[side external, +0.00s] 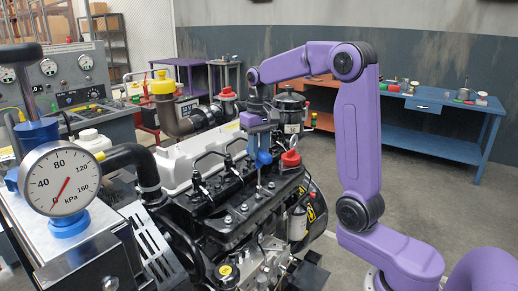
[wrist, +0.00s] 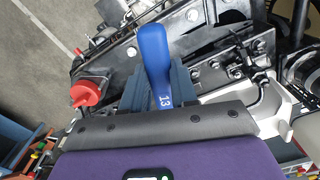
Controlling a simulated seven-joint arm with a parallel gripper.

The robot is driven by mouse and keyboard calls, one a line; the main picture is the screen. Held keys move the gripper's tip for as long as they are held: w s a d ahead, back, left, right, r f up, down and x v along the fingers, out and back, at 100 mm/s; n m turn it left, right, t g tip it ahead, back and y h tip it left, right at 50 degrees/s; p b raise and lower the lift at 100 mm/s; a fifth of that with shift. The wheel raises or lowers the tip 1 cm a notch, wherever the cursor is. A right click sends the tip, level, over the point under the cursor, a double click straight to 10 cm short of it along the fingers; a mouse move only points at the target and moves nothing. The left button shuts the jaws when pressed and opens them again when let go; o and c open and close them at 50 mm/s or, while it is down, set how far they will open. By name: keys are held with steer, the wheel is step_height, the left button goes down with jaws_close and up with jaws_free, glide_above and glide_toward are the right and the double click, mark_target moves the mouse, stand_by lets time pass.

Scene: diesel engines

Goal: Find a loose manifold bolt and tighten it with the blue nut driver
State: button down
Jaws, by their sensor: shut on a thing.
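My gripper (side external: 261,138) is above the engine and shut on the blue nut driver (side external: 263,158). In the side view the driver points straight down, and its thin shaft reaches the black manifold area (side external: 232,205) on the engine top. I cannot tell whether its tip sits on a bolt. In the wrist view the blue handle (wrist: 154,58), marked 13, is between the dark fingers (wrist: 158,90). Several bolts show along the manifold, one of them a bolt (wrist: 192,15) near the handle. Which bolt is loose cannot be told.
A red cap with a ring (side external: 291,158) stands close right of the driver. Black lifting hooks and hoses rise to the left. A pressure gauge (side external: 62,178) stands at the front left. A blue bench (side external: 440,120) with small items is behind, with free floor between.

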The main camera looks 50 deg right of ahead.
steer(key=shift+r, duration=4.25)
steer(key=shift+a, duration=0.1)
